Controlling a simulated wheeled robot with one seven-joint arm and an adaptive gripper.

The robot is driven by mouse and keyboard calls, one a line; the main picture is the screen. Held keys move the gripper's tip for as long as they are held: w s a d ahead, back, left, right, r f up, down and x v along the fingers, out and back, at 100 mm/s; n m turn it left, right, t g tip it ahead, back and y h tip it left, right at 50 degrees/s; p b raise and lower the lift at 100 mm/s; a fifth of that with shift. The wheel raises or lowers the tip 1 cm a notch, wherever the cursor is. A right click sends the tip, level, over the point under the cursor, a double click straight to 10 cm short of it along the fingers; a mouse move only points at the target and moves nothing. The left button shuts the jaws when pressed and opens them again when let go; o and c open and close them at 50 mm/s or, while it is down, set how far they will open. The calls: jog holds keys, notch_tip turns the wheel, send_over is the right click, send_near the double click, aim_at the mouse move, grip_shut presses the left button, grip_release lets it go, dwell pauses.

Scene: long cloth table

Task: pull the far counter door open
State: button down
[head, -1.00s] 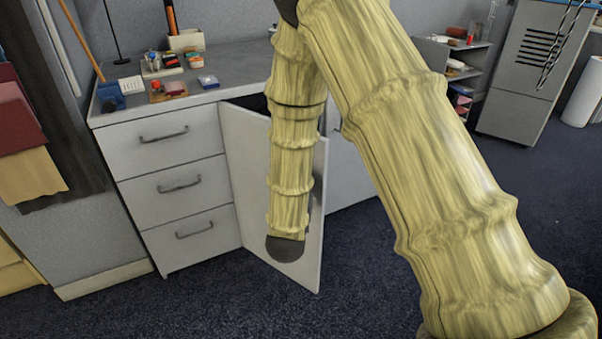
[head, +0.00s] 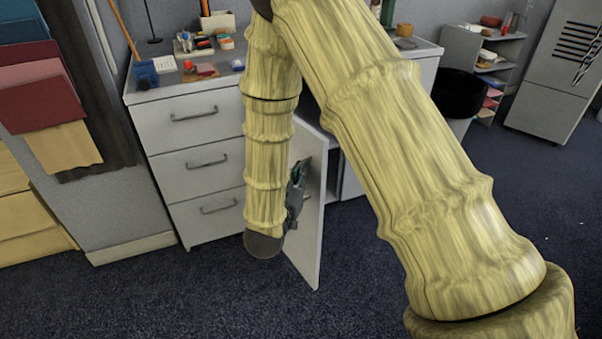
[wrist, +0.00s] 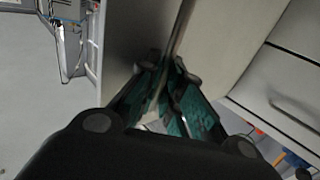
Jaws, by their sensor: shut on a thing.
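The far counter door (head: 308,235) is a plain light panel. It stands swung out from the counter, well ajar, with a dark gap behind its top edge. My gripper (head: 297,185) is at the outer face of the door, partly hidden behind my forearm in the head view. In the wrist view my gripper (wrist: 170,98) has its teal-padded fingers closed around a thin bar, which looks like the door's handle. The handle is mostly hidden by the fingers.
The drawers (head: 205,160) with bar handles stand left of the door. The counter top (head: 165,85) holds small items. A black bin (head: 461,93) and a shelf unit (head: 480,48) stand at the back right. Dark carpet (head: 215,290) in front is clear.

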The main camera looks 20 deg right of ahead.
jog(key=c, duration=1.6)
grip_release()
jog(key=shift+o, duration=0.2)
jog(key=shift+a, duration=0.1)
jog(key=v, duration=1.2)
